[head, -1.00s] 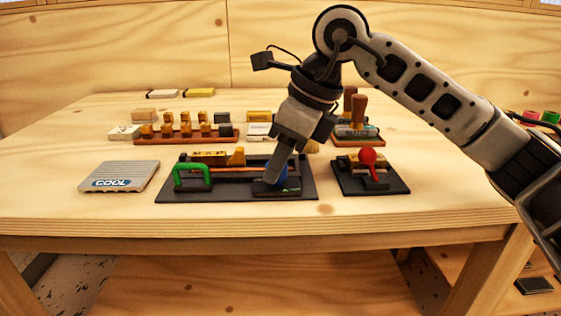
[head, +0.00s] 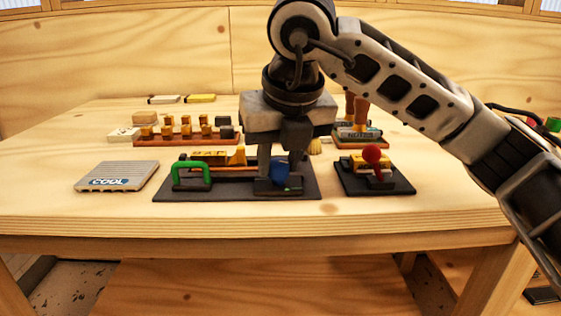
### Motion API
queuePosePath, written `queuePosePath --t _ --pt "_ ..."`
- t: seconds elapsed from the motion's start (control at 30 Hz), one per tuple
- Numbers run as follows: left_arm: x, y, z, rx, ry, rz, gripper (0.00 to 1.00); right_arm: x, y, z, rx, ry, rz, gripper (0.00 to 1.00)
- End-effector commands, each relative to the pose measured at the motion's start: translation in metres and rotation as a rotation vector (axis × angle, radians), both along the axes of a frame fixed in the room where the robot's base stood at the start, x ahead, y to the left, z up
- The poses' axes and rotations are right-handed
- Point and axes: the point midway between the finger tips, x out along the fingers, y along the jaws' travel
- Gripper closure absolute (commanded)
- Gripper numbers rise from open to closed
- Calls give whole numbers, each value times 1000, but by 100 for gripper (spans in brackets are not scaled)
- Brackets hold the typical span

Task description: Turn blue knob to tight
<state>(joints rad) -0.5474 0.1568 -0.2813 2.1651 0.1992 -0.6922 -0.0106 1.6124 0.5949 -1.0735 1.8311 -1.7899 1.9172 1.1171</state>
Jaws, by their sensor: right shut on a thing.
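The blue knob (head: 281,172) sits at the right end of a dark base plate (head: 225,193) on the table. My right gripper (head: 280,180) points straight down over it, with its fingers closed on the knob's two sides. Part of the knob is hidden by the fingers, and I cannot read any tight mark. A green handle (head: 192,172) and a yellow block (head: 218,158) stand on the left of the same plate. My left gripper is not in view.
A red-knobbed device (head: 372,156) stands close to the right. A grey ridged COOL plate (head: 117,177) lies to the left. Behind are a rack of small brass pieces (head: 187,138) and wooden-handled stamps (head: 357,110). The front table strip is clear.

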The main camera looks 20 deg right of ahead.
Motion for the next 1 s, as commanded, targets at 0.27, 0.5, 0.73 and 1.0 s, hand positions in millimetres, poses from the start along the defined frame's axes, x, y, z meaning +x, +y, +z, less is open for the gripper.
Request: queuePosePath --t 0.27,0.5,0.73,1.0 --pt "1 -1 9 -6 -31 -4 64 0 2 1 -1 -1 -251 92" --pt "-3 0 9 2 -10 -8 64 1 3 2 0 -1 -421 92" --pt "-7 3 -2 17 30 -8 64 1 3 2 2 -1 -521 92" --pt "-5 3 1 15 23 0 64 1 3 0 2 1 -564 92"
